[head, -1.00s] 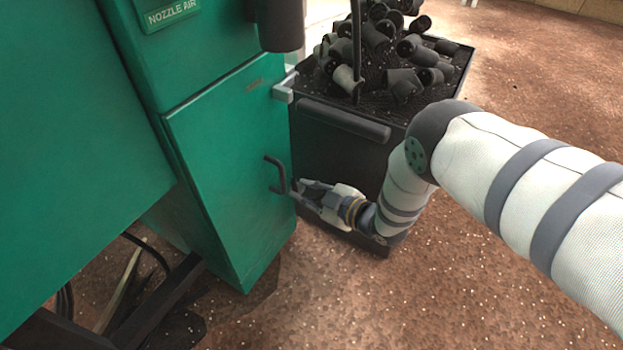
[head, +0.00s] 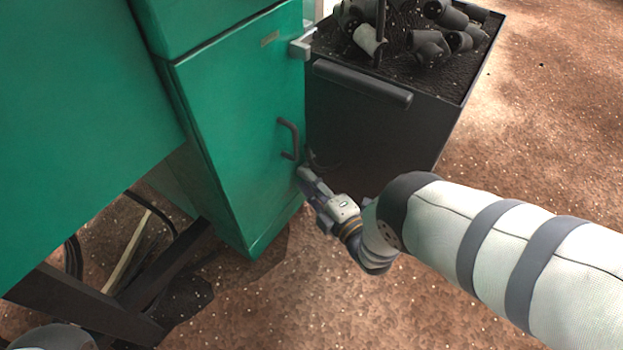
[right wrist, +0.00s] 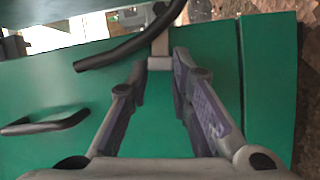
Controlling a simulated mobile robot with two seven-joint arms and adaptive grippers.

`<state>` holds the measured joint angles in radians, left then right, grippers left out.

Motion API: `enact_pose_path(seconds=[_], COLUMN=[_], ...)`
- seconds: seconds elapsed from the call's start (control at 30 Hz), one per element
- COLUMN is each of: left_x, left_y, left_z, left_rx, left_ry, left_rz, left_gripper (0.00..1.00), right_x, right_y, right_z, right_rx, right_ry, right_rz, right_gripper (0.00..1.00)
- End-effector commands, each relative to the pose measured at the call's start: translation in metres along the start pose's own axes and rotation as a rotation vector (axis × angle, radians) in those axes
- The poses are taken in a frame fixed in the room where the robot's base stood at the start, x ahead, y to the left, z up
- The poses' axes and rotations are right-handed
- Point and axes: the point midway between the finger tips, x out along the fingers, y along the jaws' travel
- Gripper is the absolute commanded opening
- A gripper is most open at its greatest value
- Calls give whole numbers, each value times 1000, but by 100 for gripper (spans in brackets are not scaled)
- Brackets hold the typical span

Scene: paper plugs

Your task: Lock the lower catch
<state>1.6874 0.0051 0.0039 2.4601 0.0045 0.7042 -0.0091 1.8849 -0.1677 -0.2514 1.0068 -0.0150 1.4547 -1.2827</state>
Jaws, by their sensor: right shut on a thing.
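The lower catch (right wrist: 160,62) shows in the right wrist view as a small grey block with a stem at the edge of the green door (head: 235,125). In the head view it is mostly hidden by my fingers. My right gripper (head: 306,174) is at the door's right edge, below the dark door handle (head: 288,139). In the wrist view the fingers of my right gripper (right wrist: 160,72) are on either side of the grey block and shut on it. A dark curved bar (right wrist: 125,48) passes close by the fingertips. My left gripper is not in view.
An upper grey catch (head: 303,44) sits higher on the same door edge. A black bin (head: 375,135) with a bar handle (head: 362,82) and dark pipe pieces stands close to the right. Dark frame beams (head: 85,305) lie lower left. The speckled floor at right is clear.

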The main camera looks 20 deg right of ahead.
Motion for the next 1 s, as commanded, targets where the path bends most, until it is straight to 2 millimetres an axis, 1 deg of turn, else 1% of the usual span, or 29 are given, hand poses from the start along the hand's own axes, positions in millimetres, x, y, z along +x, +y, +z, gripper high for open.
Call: enact_pose_path(seconds=[0.03,0.1,0.4,0.93,0.97,1.0], left_x=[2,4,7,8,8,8], left_y=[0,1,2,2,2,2], left_z=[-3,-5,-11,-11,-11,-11], left_rx=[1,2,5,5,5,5], left_ry=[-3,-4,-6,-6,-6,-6], left_rz=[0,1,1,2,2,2], left_gripper=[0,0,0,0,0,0], right_x=[1,1,1,1,1,1], right_y=[-4,-7,-11,-11,-11,-11], right_z=[1,1,2,3,3,3], right_rx=[-24,-58,-147,-165,-165,-165], right_ry=[-2,-2,-3,-4,-4,-4], right_rz=[11,24,62,69,69,69], right_gripper=[0,0,0,0,24,33])
